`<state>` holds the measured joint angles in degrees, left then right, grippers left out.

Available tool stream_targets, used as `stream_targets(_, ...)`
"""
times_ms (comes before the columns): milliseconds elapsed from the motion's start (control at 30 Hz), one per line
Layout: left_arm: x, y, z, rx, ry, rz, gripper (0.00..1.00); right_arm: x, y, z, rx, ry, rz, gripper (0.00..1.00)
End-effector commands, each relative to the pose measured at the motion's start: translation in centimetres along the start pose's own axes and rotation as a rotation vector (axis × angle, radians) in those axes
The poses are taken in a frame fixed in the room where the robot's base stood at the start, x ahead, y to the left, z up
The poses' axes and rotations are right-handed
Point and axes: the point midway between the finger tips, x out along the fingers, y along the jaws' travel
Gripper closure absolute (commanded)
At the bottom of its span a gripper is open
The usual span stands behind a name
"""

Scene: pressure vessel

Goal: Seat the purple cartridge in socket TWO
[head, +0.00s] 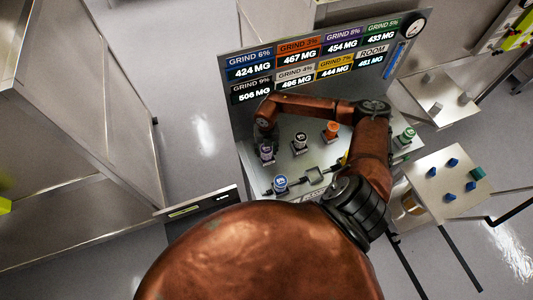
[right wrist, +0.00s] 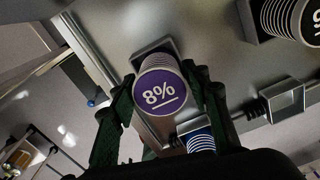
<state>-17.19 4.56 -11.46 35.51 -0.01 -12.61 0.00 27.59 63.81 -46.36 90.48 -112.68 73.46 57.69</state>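The purple cartridge (head: 266,151), marked 8%, stands in a square metal holder at the left of the grey panel. In the right wrist view the purple cartridge (right wrist: 160,93) fills the space between my right gripper's dark green fingers (right wrist: 160,110), one on each side. Whether they press on it I cannot tell. In the head view the right gripper (head: 264,136) points down over the cartridge. An empty square socket (head: 314,175) lies to its right, near the front; it also shows in the right wrist view (right wrist: 285,101). No socket number is readable. My left gripper is not in view.
A blue cartridge (head: 280,183) stands close in front, very near my right fingers. Black (head: 300,142), orange (head: 331,130) and green (head: 407,135) cartridges stand on the panel. A label board (head: 310,60) rises behind. A table with blue pegs (head: 437,168) stands at right.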

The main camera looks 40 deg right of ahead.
Motion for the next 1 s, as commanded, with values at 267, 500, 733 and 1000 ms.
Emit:
stream_targets(267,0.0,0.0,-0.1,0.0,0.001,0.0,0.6,0.0,0.0,0.0,0.0,0.0,0.0,0.77)
stream_targets(500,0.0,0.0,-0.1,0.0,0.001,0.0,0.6,-0.1,0.0,0.0,0.0,0.0,0.0,0.94)
stream_targets(733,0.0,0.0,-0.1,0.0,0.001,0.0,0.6,-0.1,0.0,0.0,0.0,-0.001,0.001,0.97)
stream_targets(1000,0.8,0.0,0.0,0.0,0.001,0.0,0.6,-1.1,0.0,0.2,-0.001,-0.004,0.0,0.97)
